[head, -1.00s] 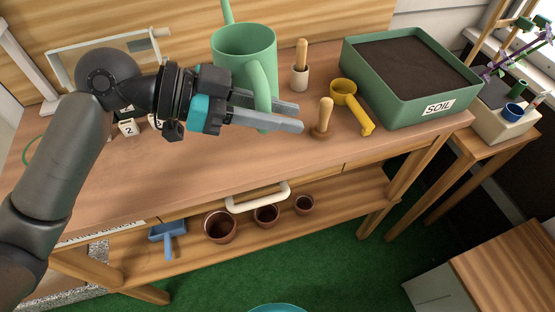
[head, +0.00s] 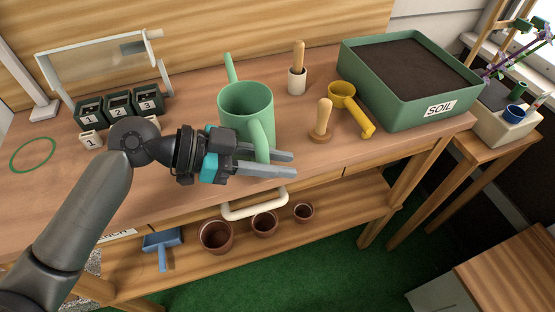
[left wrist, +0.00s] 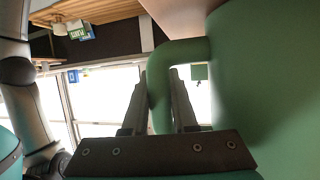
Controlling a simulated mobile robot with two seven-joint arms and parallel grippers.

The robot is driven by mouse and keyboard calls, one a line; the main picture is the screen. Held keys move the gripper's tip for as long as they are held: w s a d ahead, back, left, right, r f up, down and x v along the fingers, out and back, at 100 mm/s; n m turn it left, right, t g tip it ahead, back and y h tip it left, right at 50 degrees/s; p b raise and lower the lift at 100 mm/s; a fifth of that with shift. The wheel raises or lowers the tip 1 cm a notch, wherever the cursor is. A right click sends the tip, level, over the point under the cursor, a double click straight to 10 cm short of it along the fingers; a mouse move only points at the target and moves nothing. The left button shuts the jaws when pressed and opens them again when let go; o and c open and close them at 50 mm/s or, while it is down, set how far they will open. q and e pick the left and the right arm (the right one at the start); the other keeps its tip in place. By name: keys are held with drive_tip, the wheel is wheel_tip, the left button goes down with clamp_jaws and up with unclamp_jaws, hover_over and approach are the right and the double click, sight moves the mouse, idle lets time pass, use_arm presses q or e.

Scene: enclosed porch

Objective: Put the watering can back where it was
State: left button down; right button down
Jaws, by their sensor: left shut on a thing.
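The green watering can (head: 240,98) is upright over the middle of the bench, its spout pointing to the back left. My left gripper (head: 280,163) is shut on its handle (head: 263,141), which faces the front. In the left wrist view, the handle (left wrist: 160,110) passes between my fingers (left wrist: 165,95) and the can's body (left wrist: 270,85) fills the right side. I cannot tell whether the can's base touches the bench. A thin green ring (head: 14,164) marks the bench at the far left. My right gripper is not in view.
Numbered dark boxes (head: 119,109) and small white number blocks (head: 88,140) stand left of the can. The bench (head: 50,200) is clear around the ring.

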use_arm(q)
drive_tip(key=shift+f, duration=0.1)
drive_tip(key=c, duration=0.7)
unclamp_jaws()
drive_tip(key=v, duration=1.2)
drive_tip(key=shift+r, duration=0.2)
